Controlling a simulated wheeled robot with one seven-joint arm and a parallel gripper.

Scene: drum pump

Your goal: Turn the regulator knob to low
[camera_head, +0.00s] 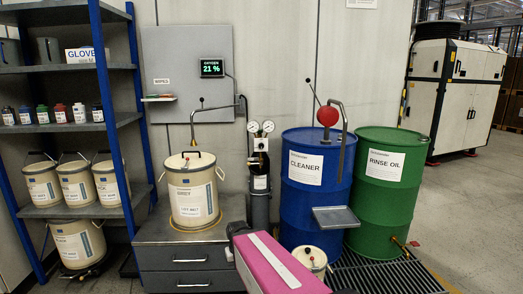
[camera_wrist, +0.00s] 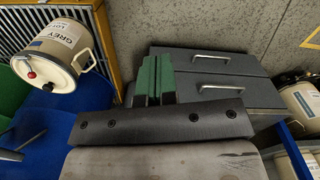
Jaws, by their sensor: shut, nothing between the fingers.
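The regulator (camera_head: 261,128) with its two round dial gauges sits on top of a dark grey cylinder (camera_head: 260,205), between the bench and the blue drum, in the head view. Its knob is too small or hidden, so its setting cannot be told. My gripper (camera_wrist: 152,66) shows in the wrist view with its green fingers shut and empty. It points toward the grey drawer cabinet there. The regulator is not in the wrist view. In the head view, the fingers cannot be made out.
A cream pail (camera_head: 193,190) stands on the drawer bench (camera_head: 165,240), beside a curved pipe. The blue cleaner drum (camera_head: 310,210) and green rinse oil drum (camera_head: 390,200) stand right of the regulator. A smaller cream pail (camera_wrist: 57,52) with a red-knobbed tap stands left in the wrist view.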

